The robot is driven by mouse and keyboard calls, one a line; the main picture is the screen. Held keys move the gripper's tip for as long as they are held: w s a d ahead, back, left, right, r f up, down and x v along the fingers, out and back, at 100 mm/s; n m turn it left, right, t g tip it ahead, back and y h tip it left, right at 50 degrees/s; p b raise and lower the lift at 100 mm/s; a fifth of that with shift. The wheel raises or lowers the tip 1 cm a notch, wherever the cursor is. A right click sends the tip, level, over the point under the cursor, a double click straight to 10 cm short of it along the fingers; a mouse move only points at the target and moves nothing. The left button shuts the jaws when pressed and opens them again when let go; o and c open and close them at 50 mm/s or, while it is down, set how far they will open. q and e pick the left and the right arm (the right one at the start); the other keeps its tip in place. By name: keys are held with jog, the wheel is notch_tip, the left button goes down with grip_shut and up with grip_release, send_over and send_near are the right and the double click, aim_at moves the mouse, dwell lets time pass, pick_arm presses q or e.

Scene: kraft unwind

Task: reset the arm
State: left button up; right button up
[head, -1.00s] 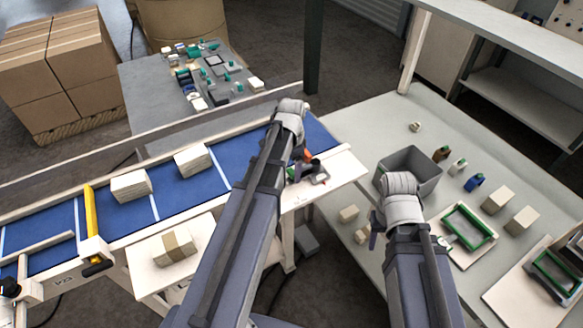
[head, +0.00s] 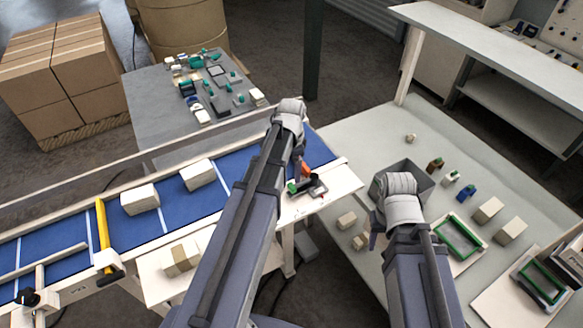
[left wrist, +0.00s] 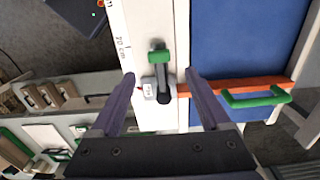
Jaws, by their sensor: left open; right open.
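My left arm reaches over the blue conveyor belt (head: 85,224). Its gripper (head: 298,168) hangs at the belt's right end, mostly hidden behind the wrist in the head view. In the left wrist view its two fingers (left wrist: 160,80) are wide apart. Between them in that picture is a small grey, green and black device (left wrist: 162,70) on the pale end plate, apart from both fingers. My right gripper (head: 374,236) is low beside the grey bin (head: 425,186), above the right table; its fingertips are small and partly hidden. I see nothing held in either gripper.
Two pale blocks (head: 141,199) sit on the belt. A yellow bar (head: 103,235) crosses it at the left. The right table (head: 345,130) holds bottles, pale blocks and a green frame (head: 458,236). An orange bar (left wrist: 235,86) lies close to the left fingers.

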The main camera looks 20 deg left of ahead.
pick_arm(q)
jog(key=shift+d, duration=0.1)
jog(key=s+d+f+n+b, duration=0.2)
jog(key=s+d+f+b, duration=0.5)
jog(key=d+f+b, duration=0.1)
jog(key=s+d+f+n+y+b, duration=0.1)
jog(key=s+d+f+n+b, duration=0.1)
jog(key=s+d+f+b, duration=0.6)
jog(key=d, duration=0.3)
jog(key=shift+d+f, duration=0.15)
jog(key=shift+d, duration=0.05)
